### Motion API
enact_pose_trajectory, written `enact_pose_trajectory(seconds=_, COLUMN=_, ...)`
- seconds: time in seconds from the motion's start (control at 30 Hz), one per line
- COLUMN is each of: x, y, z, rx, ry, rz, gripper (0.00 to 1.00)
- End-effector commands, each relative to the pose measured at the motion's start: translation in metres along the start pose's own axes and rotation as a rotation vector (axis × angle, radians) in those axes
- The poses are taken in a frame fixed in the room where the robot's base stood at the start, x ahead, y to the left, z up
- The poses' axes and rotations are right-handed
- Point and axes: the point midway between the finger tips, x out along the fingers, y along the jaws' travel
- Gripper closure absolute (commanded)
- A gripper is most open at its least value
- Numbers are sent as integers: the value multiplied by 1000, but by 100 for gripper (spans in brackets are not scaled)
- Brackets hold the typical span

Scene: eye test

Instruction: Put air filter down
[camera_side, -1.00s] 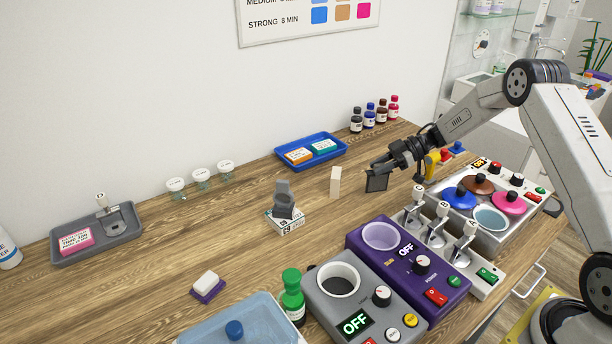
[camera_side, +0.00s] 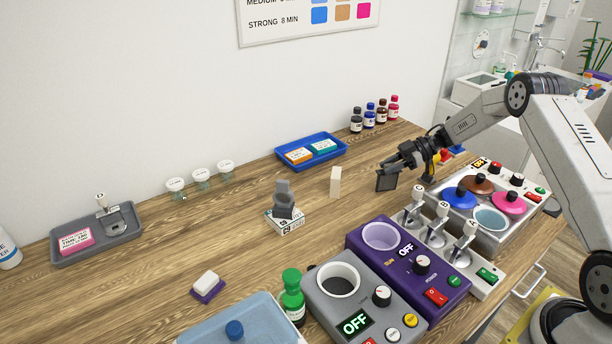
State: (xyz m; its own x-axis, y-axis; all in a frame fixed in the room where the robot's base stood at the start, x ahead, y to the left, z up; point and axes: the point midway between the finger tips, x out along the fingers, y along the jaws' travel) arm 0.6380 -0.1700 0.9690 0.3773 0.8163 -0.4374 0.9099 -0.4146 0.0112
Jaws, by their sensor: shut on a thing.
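My gripper (camera_side: 393,168) is shut on a dark grey, flat, roughly square piece, which looks like the air filter (camera_side: 386,181). The air filter hangs upright below the fingers, near the right part of the wooden table. It seems to be slightly above the table top, but I cannot tell the exact gap. The fingers hide its upper edge.
A cream upright block (camera_side: 335,182) stands left of the filter. A blue tray (camera_side: 341,160) with two boxes lies behind. The purple heater (camera_side: 365,262), a lever unit (camera_side: 484,293) and a pot warmer (camera_side: 521,222) stand in front and right. Bare table (camera_side: 240,215) lies left.

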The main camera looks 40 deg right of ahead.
Motion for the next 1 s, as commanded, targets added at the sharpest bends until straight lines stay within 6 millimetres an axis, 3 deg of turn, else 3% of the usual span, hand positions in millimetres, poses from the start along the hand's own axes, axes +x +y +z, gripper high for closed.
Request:
enact_pose_trajectory(seconds=0.2, x=1, y=0, z=2, rx=0, ry=0, rz=0, gripper=100)
enact_pose_trajectory(seconds=0.23, x=2, y=0, z=3, rx=0, ry=0, rz=0, gripper=66)
enact_pose_trajectory(seconds=0.33, x=1, y=0, z=2, rx=0, ry=0, rz=0, gripper=34)
enact_pose_trajectory(seconds=0.8, x=-1, y=0, z=-1, rx=-1, ry=0, rz=1, gripper=34)
enact_pose_trajectory(seconds=1.0, x=-18, y=1, z=-1, rx=-1, ry=0, rz=3, gripper=34)
